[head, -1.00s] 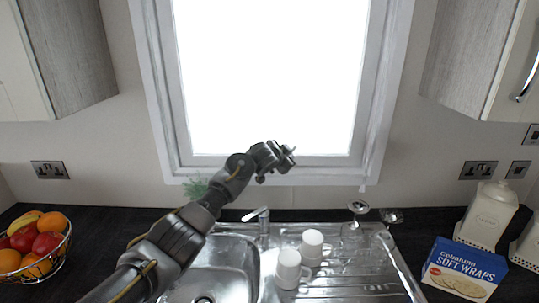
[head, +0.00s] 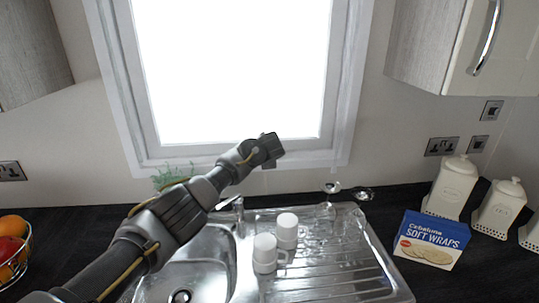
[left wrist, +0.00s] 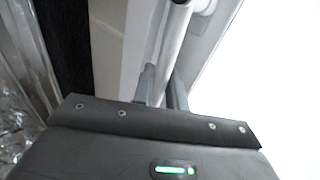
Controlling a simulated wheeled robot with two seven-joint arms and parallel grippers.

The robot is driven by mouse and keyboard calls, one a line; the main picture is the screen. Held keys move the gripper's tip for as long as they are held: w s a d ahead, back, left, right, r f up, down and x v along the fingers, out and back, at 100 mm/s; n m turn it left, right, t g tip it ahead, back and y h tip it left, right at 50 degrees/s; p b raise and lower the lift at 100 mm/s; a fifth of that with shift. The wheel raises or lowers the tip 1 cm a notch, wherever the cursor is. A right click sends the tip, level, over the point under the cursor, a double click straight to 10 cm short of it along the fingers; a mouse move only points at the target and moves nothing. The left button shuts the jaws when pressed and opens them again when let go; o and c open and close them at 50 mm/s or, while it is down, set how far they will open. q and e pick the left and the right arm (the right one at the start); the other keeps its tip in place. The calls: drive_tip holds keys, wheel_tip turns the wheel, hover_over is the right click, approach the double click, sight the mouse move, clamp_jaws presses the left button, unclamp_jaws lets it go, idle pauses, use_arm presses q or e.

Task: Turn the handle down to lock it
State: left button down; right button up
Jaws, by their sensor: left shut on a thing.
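The window (head: 235,70) has a pale frame, and its bright pane fills the upper middle of the head view. My left gripper (head: 272,150) is at the lower part of the window frame; its fingers are hard to make out there. In the left wrist view the window handle (left wrist: 174,38) is a whitish bar running up from between the fingers. My left gripper (left wrist: 161,88) is shut on this handle, one finger on each side. The handle is hidden behind the gripper in the head view. My right gripper is in neither view.
Below are a steel sink (head: 205,262) with a tap, two white mugs (head: 276,243) and glasses (head: 332,188) on the drainer. A blue wraps box (head: 432,240) and white canisters (head: 452,187) stand right. A fruit bowl (head: 14,250) is left. Cupboards hang at both upper sides.

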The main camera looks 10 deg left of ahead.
use_arm(q)
drive_tip(key=shift+f+y, duration=0.3)
drive_tip(key=shift+f, duration=0.15)
drive_tip(key=c, duration=1.5)
unclamp_jaws()
drive_tip(key=b+v, duration=0.2)
drive_tip(key=v, duration=0.8)
drive_tip(key=shift+s+r+b, duration=0.25)
drive_tip(key=shift+r+b, duration=0.05)
drive_tip(key=shift+b, duration=0.05)
drive_tip(key=shift+d, duration=0.15)
drive_tip(key=shift+d+f, duration=0.1)
